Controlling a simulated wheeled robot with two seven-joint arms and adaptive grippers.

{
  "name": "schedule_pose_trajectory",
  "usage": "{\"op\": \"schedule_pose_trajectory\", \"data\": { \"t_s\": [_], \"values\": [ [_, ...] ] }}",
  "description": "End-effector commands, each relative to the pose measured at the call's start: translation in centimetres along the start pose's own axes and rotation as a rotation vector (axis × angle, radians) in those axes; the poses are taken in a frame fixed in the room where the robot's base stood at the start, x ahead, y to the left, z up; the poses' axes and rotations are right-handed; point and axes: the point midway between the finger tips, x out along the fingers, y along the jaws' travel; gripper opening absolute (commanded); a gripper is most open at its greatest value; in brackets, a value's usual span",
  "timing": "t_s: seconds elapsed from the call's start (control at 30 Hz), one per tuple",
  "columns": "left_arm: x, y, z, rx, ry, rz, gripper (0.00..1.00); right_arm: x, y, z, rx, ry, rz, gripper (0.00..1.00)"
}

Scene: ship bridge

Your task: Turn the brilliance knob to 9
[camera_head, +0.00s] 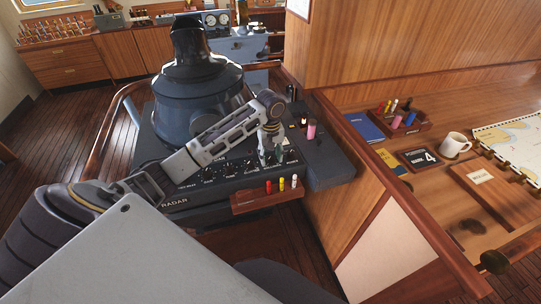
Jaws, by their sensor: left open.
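The dark radar console (175,202) stands in the middle of the head view, with a row of black knobs (208,174) along its sloped front panel. The labels are too small to read well, so I cannot tell the brilliance knob or its setting for certain. My left arm reaches in from the left across the console. My left gripper (271,158) is open and points down at the right part of the knob row. It hides some of the knobs there, and I cannot tell whether it touches one. My right gripper is not in view.
A wooden tray with red, yellow and white markers (268,187) sits at the console's front edge. A pink cylinder (311,130) stands on its right side. A chart table with a white mug (454,144) and a blue book (365,127) lies to the right. A wooden rail surrounds the console.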

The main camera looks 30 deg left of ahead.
Motion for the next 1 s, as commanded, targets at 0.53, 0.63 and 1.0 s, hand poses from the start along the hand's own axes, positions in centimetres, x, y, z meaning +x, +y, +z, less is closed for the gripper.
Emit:
{"op": "schedule_pose_trajectory", "data": {
  "t_s": [0.53,0.63,1.0],
  "values": [
    [-0.03,0.0,0.0,0.0,0.0,0.0,0.0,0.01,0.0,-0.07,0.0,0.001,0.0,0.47],
    [-0.03,0.0,0.0,0.003,0.0,0.0,0.0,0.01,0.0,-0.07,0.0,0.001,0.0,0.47],
    [-0.05,0.02,0.0,0.093,0.0,0.001,0.0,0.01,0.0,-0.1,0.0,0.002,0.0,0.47]
  ]
}}
